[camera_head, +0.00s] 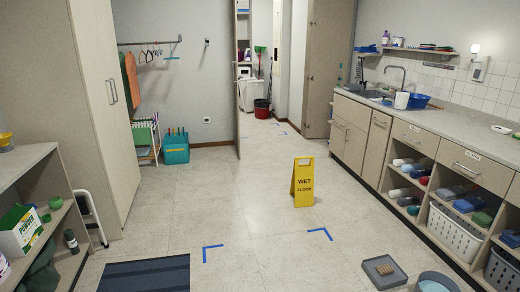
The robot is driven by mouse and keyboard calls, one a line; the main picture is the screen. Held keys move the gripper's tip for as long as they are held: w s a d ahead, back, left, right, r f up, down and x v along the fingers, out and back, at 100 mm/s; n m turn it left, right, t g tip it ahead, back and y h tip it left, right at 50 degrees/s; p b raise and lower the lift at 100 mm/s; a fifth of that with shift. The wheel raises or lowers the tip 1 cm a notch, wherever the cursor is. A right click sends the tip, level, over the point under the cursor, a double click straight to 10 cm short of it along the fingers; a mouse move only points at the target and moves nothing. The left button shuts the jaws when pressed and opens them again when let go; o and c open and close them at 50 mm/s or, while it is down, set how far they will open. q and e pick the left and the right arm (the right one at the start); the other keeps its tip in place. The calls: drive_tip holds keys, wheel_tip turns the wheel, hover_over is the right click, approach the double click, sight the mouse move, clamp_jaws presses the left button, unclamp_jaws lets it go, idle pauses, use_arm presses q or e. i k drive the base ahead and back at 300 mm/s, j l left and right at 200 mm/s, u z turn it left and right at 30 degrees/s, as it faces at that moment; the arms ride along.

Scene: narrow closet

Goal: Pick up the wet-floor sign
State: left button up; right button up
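The yellow wet-floor sign (302,184) stands upright on the tiled floor, right of the middle of the head view. It has dark lettering reading "WET FLOOR" and a handle opening at its top. It stands apart from the counter, with bare floor around it. Neither of my grippers shows in this view.
Counter cabinets (380,150) run along the right, and a shelf unit (30,190) stands at left. A grey tray (384,271) and a blue-rimmed basin (436,282) sit near right. A dark mat (145,274) lies near left. Blue tape (318,232) marks the floor; the middle is clear.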

sight(304, 177)
drive_tip(key=i, duration=4.95)
